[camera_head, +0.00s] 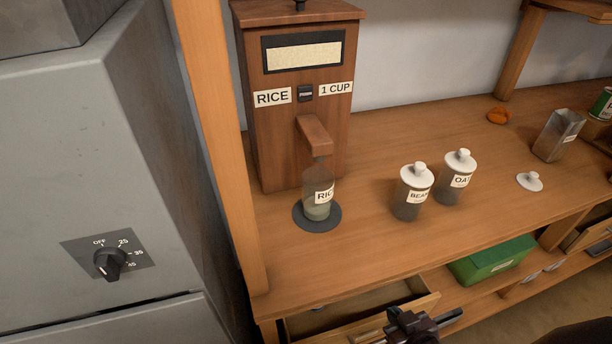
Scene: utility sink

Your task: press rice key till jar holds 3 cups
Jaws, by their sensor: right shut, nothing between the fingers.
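The wooden rice dispenser (272,140) stands at the back left of the counter, with a light window near its top. Its small dark key (305,92) sits between the RICE label and the 1 CUP label. A glass jar (318,196) with a rice label stands on a round dark pad (301,216) under the wooden spout (314,135). Some pale content shows in the bottom of the jar. My right gripper (452,318) is at the bottom edge, in front of the counter, shut and empty, well away from the key. My left gripper is out of view.
Two lidded jars, beans (412,195) and oats (457,180), stand right of the rice jar. A loose white lid (529,182) and an open glass container (558,136) are further right. An open drawer (360,308) juts out below. A grey cabinet (80,180) fills the left.

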